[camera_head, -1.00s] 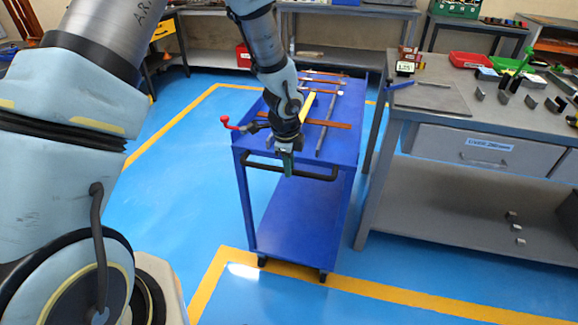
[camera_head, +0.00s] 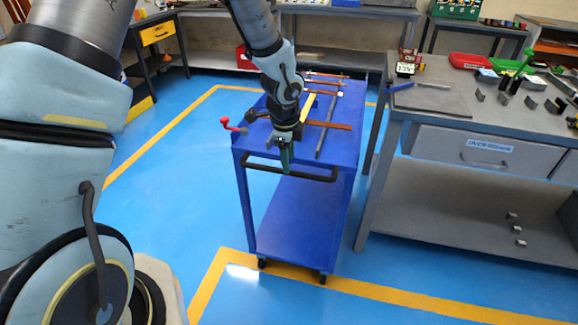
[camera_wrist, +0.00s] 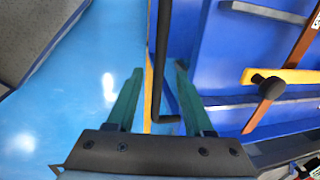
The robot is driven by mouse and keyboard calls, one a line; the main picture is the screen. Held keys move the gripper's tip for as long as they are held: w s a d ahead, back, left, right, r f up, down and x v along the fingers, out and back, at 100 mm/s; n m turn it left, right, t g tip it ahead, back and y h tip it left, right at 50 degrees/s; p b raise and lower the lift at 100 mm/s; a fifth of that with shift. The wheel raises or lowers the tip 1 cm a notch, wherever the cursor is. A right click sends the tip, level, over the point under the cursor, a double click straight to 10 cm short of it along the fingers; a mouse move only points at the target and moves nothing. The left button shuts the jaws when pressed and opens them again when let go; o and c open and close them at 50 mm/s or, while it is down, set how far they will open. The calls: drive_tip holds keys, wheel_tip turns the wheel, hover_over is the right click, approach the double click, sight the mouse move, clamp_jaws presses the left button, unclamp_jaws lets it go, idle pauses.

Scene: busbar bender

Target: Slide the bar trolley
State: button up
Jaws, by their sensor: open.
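The blue bar trolley (camera_head: 298,225) stands on the floor in the middle of the head view, with two shelves and small casters. Its black push handle (camera_head: 315,176) runs along the near edge of the top. My gripper (camera_head: 285,160) points down at the handle's middle-left part, and its green fingers partly hide the handle there. In the wrist view the open fingers (camera_wrist: 158,68) lie to either side of the dark handle bar (camera_wrist: 162,45). A gap shows between the bar and each finger; I cannot tell its depth.
Long copper, yellow and grey bars (camera_head: 328,126) lie on the trolley top, beside a red-knobbed lever (camera_head: 230,124). A grey workbench (camera_head: 450,145) stands close on the right. Blue floor with yellow lines (camera_head: 385,290) is clear in front and left.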

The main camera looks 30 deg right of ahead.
wheel_tip(320, 180, up, 7)
drive_tip(key=s, duration=0.1)
drive_tip(key=shift+a, duration=0.45)
drive_tip(key=shift+f, duration=0.15)
drive_tip(key=w+a+r+n+y, duration=0.1)
drive_tip(key=w+a+r+n, duration=0.1)
drive_tip(key=a+n, duration=0.7)
drive_tip(key=w+a+r+n, duration=0.2)
drive_tip(key=a+n, duration=0.2)
drive_tip(key=a, duration=0.8)
drive_tip(key=s+a+r+n, duration=0.1)
drive_tip(key=s+a+n, duration=0.1)
drive_tip(key=a+n, duration=0.4)
drive_tip(key=s+a+r+n, duration=0.1)
drive_tip(key=s+a+n, duration=0.2)
drive_tip(key=a+n, duration=0.3)
drive_tip(key=shift+a+r+n, duration=0.3)
drive_tip(key=shift+a+r, duration=0.05)
drive_tip(key=shift+a, duration=0.5)
drive_tip(key=shift+c, duration=0.4)
